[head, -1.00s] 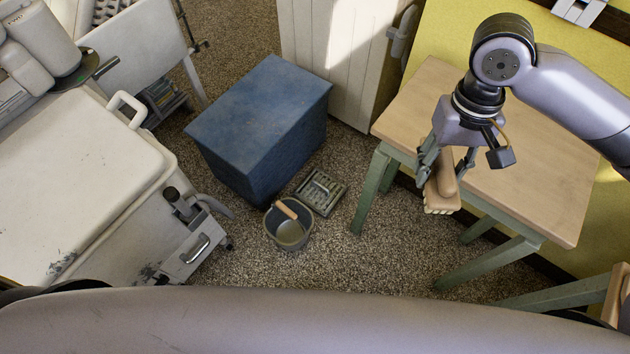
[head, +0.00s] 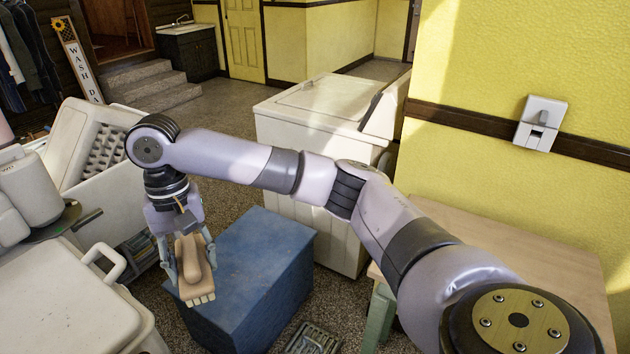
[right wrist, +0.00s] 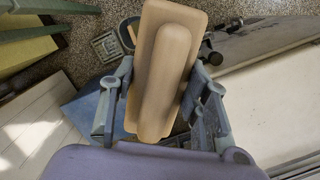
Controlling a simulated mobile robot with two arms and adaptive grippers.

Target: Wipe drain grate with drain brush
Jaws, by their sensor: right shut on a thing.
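My right gripper (head: 192,262) is shut on the drain brush (head: 200,282), a tan wooden block with a rounded handle and pale bristles at its lower edge. It holds the brush in the air, in front of the blue box's left side in the head view. In the right wrist view the brush (right wrist: 165,65) sits between the two fingers of the gripper (right wrist: 160,85). The drain grate (head: 313,339) lies on the floor at the bottom edge of the head view, partly cut off. The grate also shows small in the right wrist view (right wrist: 106,46). My left gripper is out of view.
The blue box (head: 262,262) stands beside the grate. A wooden table (head: 540,262) with green legs is at the right. A white washer (head: 55,290) is at the left, and a white chest (head: 310,115) stands behind. The bucket (right wrist: 127,30) shows partly behind the brush.

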